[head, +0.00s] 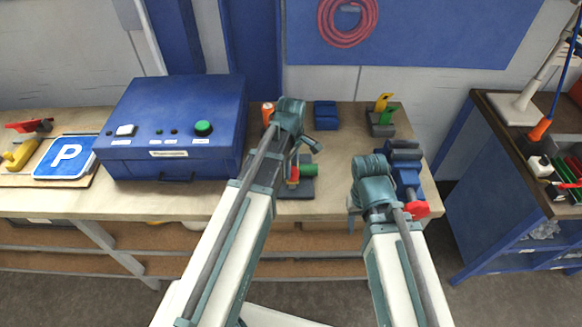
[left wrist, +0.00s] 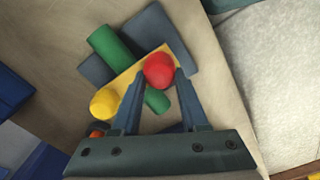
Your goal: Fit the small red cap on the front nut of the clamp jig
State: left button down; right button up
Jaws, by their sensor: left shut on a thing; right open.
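The clamp jig (head: 302,190) stands on the bench in the head view, with a dark grey base and a green cylinder, partly behind my left arm. In the left wrist view the jig (left wrist: 182,38) shows a green cylinder, a yellow bar and a yellow knob. My left gripper (left wrist: 158,78) is shut on the small red cap (left wrist: 158,69), over the end of the yellow bar away from the knob. The front nut is hidden, and I cannot tell whether the cap touches it. My right gripper (head: 354,222) is open, in front of the bench edge near the blue vise.
A blue vise (head: 406,172) with a red handle end stands right of the jig. A second yellow-and-green fixture (head: 381,120) and a blue block (head: 325,115) are behind.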

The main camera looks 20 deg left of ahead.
pick_arm(q)
jog(key=shift+f, duration=0.3)
dwell(0.5)
jog(key=shift+c, duration=1.7)
grip_release()
jog(key=shift+r, duration=0.2)
notch_tip(320, 180, up, 14)
jog(key=p, duration=1.3)
jog(key=shift+f, duration=0.2)
jog(key=shift+f, duration=0.1)
jog(key=s+d+f+m+b, duration=0.5)
jog(key=s+f+m+b, duration=0.2)
jog(key=f+m+b, duration=0.1)
jog(key=s+d+f+m+y+b, duration=0.1)
jog(key=s+d+f+m+b, duration=0.5)
jog(key=f+m+b, duration=0.3)
jog(key=shift+s+m, duration=0.75)
jog(key=shift+m, duration=0.35)
